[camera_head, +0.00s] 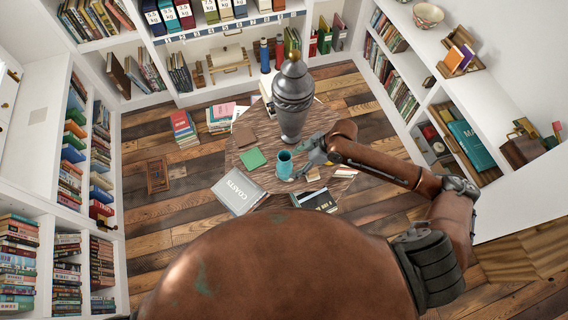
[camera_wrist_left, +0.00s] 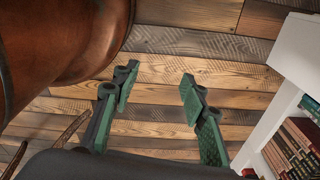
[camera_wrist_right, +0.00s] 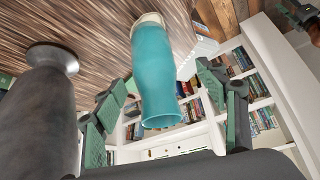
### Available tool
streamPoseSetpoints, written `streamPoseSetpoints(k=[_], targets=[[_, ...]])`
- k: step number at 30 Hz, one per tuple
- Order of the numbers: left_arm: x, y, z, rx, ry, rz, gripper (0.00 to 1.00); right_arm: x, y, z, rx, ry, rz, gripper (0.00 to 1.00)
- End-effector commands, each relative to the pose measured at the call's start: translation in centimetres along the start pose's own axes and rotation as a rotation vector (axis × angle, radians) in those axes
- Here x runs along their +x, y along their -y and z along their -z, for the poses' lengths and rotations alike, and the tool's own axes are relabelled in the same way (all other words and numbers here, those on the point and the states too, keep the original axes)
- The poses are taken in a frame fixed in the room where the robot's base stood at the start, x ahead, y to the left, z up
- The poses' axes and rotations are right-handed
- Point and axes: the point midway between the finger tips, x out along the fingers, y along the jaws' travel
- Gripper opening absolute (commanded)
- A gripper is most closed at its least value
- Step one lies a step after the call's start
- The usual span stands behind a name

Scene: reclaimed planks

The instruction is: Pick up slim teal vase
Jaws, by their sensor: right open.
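The slim teal vase (camera_head: 285,166) stands on the round wooden table (camera_head: 236,157), just left of my right gripper (camera_head: 306,160) in the head view. In the right wrist view the vase (camera_wrist_right: 157,75) appears inverted, with its open mouth towards the camera and its pale base on the tabletop. It lies between the two green fingers of my right gripper, which are spread, with visible gaps on both sides. My left gripper (camera_wrist_left: 160,92) has its fingers wide apart and empty over the plank floor. It is not visible in the head view.
A tall grey lidded urn (camera_head: 293,98) stands behind the vase; it is at the left of the right wrist view. A green square (camera_head: 252,159), a grey book (camera_head: 238,190) and a dark book (camera_head: 314,201) lie around the vase. Bookshelves line the room.

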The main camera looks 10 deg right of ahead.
Motion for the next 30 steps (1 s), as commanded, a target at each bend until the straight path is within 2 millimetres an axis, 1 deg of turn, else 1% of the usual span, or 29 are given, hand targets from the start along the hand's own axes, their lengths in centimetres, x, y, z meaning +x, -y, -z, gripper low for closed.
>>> streamPoseSetpoints(k=[1,3,8,14,22,25,30], targets=[[0.8,0.0,-0.1,0.0,0.001,0.0,0.4,0.7,0.0,-0.5,0.001,0.0,0.0,0.66],[1.0,0.0,0.1,0.001,-0.001,0.0,0.4,0.9,0.0,-0.8,0.004,0.0,-0.001,0.66],[0.9,0.0,0.0,0.001,-0.001,0.0,0.4,1.9,0.0,-1.2,0.015,0.0,-0.005,0.66],[0.7,-0.2,-1.1,-0.001,0.013,-0.001,0.4,3.7,-0.1,-1.3,0.02,0.0,-0.009,0.66],[0.4,-0.1,-0.7,0.0,0.008,-0.001,0.4,7.4,-0.5,-1.2,0.019,0.001,-0.009,0.66],[0.4,-0.1,-0.3,0.001,0.004,-0.001,0.4,8.0,-0.5,-1.2,0.016,0.0,-0.01,0.66],[0.4,-0.1,0.1,0.002,-0.001,-0.001,0.4,8.1,-0.5,-1.2,0.014,0.001,-0.01,0.66]])
